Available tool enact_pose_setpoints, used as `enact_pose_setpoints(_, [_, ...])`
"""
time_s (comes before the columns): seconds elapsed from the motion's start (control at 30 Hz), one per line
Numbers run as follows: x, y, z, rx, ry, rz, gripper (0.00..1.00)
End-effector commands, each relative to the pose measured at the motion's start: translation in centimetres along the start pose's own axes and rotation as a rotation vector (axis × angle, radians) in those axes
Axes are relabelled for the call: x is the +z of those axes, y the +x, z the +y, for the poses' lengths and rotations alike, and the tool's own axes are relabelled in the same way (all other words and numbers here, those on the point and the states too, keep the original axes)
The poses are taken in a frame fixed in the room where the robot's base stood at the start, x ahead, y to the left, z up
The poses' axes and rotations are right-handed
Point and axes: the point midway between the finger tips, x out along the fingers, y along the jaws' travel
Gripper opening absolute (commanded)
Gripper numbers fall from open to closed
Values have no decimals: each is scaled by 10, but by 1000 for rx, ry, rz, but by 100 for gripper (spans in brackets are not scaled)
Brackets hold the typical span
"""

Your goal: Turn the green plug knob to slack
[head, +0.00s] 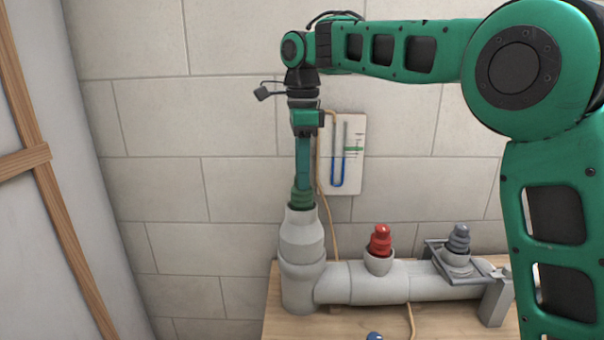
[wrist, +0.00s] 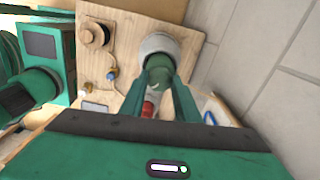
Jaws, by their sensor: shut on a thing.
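The green plug knob (head: 302,195) sits upright in the top of the tall grey pipe (head: 301,250) at the left end of the pipe run. My gripper (head: 302,180) comes straight down from above and is shut on the green plug knob. In the wrist view the green plug knob (wrist: 157,68) shows between my two green fingers (wrist: 165,90), with the pale pipe mouth (wrist: 168,46) around it. The fingers partly hide the knob, and its turn angle cannot be told.
A red plug (head: 380,241) and a grey plug (head: 458,239) in a bracket (head: 440,252) stand to the right on the horizontal pipe. A gauge board (head: 353,185) with a blue U-tube hangs on the wall close behind my gripper. A wooden panel stands left.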

Motion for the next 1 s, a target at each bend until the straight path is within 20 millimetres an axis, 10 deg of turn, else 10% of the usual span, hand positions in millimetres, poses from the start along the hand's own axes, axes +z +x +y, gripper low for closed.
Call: enact_pose_setpoints(1.0, [0, 0, 0, 0, -727, 0, 6])
